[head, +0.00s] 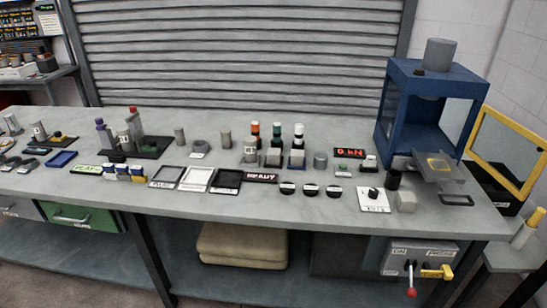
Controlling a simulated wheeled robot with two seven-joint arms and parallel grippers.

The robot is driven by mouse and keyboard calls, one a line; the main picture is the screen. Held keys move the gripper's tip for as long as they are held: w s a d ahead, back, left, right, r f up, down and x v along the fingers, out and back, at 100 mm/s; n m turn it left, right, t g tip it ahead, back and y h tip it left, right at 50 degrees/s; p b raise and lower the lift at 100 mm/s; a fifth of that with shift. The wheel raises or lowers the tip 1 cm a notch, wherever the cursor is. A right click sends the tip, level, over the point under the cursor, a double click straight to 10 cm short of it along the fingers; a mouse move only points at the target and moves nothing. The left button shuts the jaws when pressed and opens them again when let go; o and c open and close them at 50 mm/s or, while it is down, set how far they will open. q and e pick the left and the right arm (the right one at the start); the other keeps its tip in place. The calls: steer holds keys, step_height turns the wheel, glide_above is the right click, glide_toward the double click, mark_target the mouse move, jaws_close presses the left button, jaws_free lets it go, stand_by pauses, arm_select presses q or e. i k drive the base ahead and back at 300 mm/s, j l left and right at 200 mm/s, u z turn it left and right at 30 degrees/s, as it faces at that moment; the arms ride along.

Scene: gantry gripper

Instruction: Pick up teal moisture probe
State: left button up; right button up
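Small parts on the long grey workbench (330,212) are too small to tell apart by fine colour. Three small upright items stand mid-bench: one with an orange top (255,128), one with a dark top (277,129) and one with a white top (299,130). A purple-topped item (100,124) and a red-topped grey cylinder (133,115) stand by a dark tray at the left. Neither of my grippers is in view.
A blue open-fronted machine (410,134) stands at the bench's right end, beside a yellow-framed panel (512,151). Flat trays and black discs line the middle. A grey box (421,256) with red and yellow handles hangs below. The front bench strip is mostly clear.

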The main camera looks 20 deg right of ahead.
mark_target(277, 125)
steer(key=i+l, duration=0.1)
steer(key=i, duration=1)
steer(key=l+u, duration=0.05)
